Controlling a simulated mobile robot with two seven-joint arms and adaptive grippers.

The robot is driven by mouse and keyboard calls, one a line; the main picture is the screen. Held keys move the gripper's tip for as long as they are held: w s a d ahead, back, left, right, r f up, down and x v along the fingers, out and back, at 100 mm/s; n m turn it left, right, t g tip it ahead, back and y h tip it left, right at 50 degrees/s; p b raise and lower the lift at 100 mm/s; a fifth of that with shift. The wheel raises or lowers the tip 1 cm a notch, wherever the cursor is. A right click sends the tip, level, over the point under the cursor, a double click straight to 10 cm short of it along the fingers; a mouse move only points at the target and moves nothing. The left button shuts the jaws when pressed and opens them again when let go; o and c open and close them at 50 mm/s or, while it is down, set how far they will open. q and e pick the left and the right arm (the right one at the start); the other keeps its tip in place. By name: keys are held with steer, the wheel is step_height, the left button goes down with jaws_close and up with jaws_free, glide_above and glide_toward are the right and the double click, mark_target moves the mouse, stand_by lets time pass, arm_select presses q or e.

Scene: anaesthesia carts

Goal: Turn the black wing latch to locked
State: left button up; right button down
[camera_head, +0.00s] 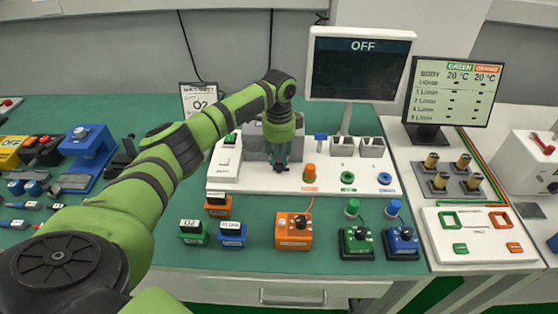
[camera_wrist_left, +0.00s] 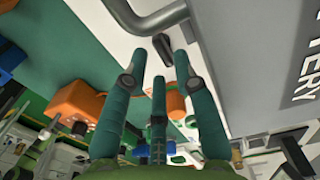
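The black wing latch (camera_wrist_left: 163,47) shows in the left wrist view as a small dark bar on a white surface, beside a grey block with lettering ending in "TTERY" (camera_wrist_left: 265,55). My left gripper (camera_wrist_left: 160,56) has its teal fingers spread. The latch lies between and just beyond their tips, with gaps visible on both sides. In the head view my left gripper (camera_head: 279,162) points down at the front of the grey block (camera_head: 253,141) on the white panel (camera_head: 335,183). The latch cannot be made out there behind the gripper. My right gripper is out of view.
A grey bent handle (camera_wrist_left: 158,18) is close to the fingertips. Orange (camera_head: 293,231), green (camera_head: 357,243) and blue (camera_head: 401,243) units stand in front of the panel. A monitor (camera_head: 360,68) stands behind. Green tabletop is clear between the front units.

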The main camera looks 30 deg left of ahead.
mark_target(281, 167)
arm_select(q)
steer(key=shift+f, duration=1.35)
jaws_close()
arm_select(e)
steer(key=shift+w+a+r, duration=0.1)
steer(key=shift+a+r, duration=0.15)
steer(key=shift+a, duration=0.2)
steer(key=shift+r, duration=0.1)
